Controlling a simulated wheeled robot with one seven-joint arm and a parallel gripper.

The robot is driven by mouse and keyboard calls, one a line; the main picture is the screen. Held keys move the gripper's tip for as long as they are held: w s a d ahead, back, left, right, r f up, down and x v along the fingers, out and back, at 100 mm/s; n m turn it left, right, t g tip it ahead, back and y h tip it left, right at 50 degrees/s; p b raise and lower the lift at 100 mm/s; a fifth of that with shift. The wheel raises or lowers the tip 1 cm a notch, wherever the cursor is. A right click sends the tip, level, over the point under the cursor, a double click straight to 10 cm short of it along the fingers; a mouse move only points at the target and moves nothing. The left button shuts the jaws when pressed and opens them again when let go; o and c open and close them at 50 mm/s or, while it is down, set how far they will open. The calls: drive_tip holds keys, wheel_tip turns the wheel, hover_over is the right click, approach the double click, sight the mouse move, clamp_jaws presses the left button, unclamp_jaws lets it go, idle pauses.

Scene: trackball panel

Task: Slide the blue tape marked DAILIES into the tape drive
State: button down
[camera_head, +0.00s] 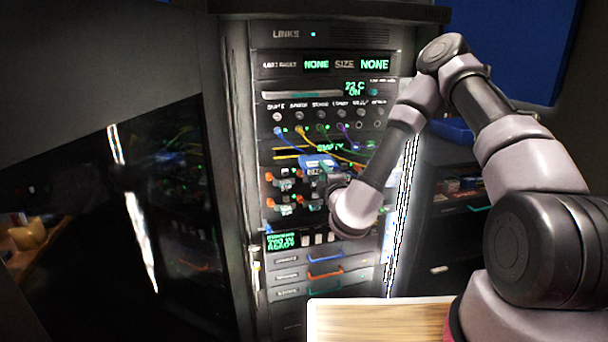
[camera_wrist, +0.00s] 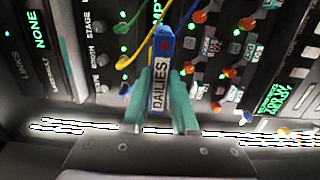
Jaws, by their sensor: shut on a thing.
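The blue tape (camera_wrist: 164,45) carries a white label reading DAILIES. My gripper (camera_wrist: 163,80) has its teal fingers shut on the tape's two sides. In the head view the blue tape (camera_head: 317,161) is at the rack front, just below the panel whose green display reads EMPTY (camera_head: 330,148). This panel looks like the tape drive; its slot is hidden or too dark to make out. In the wrist view the tape's far end points toward the EMPTY lettering (camera_wrist: 157,10). I cannot tell whether the tape touches the panel. My gripper (camera_head: 322,182) is partly hidden by my wrist.
Blue, yellow and purple cables (camera_head: 292,141) hang from the jack row (camera_head: 320,120) close to the tape. Orange-knobbed modules (camera_head: 284,190) stick out below. Drawers with coloured handles (camera_head: 325,275) lie lower. A wooden surface (camera_head: 375,320) is in front.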

sight(305, 171)
drive_tip(key=shift+n+y, duration=0.3)
drive_tip(key=shift+y, duration=0.2)
drive_tip(key=s+a, duration=0.1)
drive_tip(key=a, duration=0.2)
drive_tip(key=s+a, duration=0.1)
drive_tip(key=a, duration=0.1)
drive_tip(key=shift+s+r, duration=0.35)
drive_tip(key=shift+s, duration=0.15)
drive_tip(key=shift+x, duration=2.9)
drive_tip(key=shift+f+x, duration=0.15)
drive_tip(key=shift+x, duration=1.65)
drive_tip(key=shift+f+x, duration=0.15)
drive_tip(key=shift+x, duration=1.65)
drive_tip(key=c, duration=0.6)
unclamp_jaws()
drive_tip(key=shift+d, duration=0.1)
drive_tip(key=v, duration=1)
drive_tip(key=shift+s+d+r, duration=0.15)
drive_tip(key=shift+s+r, duration=0.1)
drive_tip(key=shift+s, duration=0.1)
